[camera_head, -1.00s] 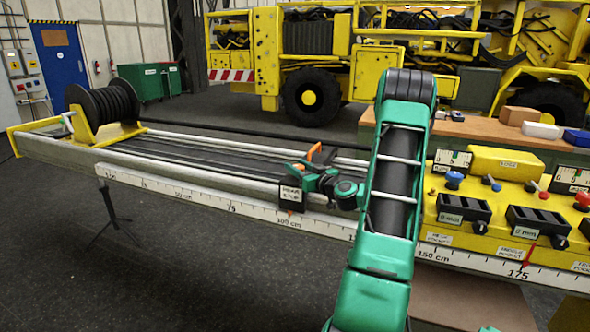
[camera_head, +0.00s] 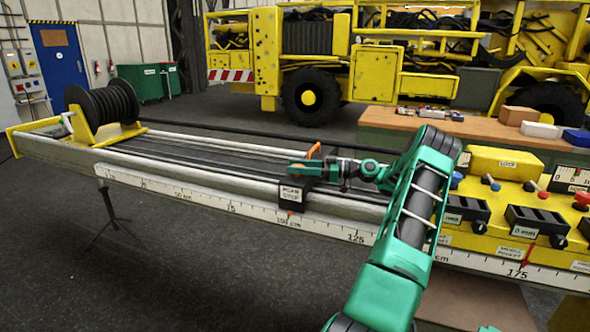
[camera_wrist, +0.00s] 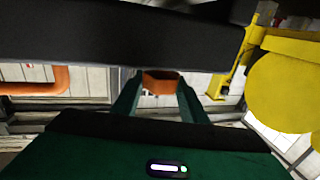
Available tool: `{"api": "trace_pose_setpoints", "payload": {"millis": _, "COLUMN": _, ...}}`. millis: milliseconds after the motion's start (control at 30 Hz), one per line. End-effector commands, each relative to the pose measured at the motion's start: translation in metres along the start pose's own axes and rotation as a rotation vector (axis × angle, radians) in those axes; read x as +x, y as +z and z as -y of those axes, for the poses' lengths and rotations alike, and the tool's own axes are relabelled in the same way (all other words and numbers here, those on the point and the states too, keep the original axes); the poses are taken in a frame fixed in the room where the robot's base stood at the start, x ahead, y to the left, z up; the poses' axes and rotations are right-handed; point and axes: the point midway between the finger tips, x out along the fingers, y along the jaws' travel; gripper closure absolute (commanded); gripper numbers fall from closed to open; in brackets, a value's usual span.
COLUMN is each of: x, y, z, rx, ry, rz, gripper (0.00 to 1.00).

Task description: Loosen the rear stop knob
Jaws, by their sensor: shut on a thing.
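The rear stop (camera_head: 291,195) is a black block with a white label, seated on the rail of the long bench in the head view. An orange handle (camera_head: 314,151) rises at its far side; an orange bar (camera_wrist: 38,81) also shows at the left of the wrist view. My gripper (camera_head: 298,168) lies almost level over the stop, pointing left. In the wrist view its two green fingers (camera_wrist: 160,92) are shut on an orange knob (camera_wrist: 160,82). The knob's lower part is hidden, and a dark body covers the top of that view.
A black cable reel (camera_head: 103,103) on a yellow stand is at the rail's left end. A yellow control panel (camera_head: 484,228) with black boxes and knobs stands right of my arm. The scale strip (camera_head: 200,203) runs along the front edge. The rail left of the stop is clear.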

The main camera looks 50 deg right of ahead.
Motion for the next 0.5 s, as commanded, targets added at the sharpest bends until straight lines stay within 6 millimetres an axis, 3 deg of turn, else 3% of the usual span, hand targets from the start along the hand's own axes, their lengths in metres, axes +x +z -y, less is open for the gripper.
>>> {"api": "trace_pose_setpoints", "payload": {"millis": 500, "x": -0.0011, "y": 0.0036, "z": -0.0023, "rx": 0.005, "ry": -0.149, "rz": 0.004, "gripper": 0.83}}
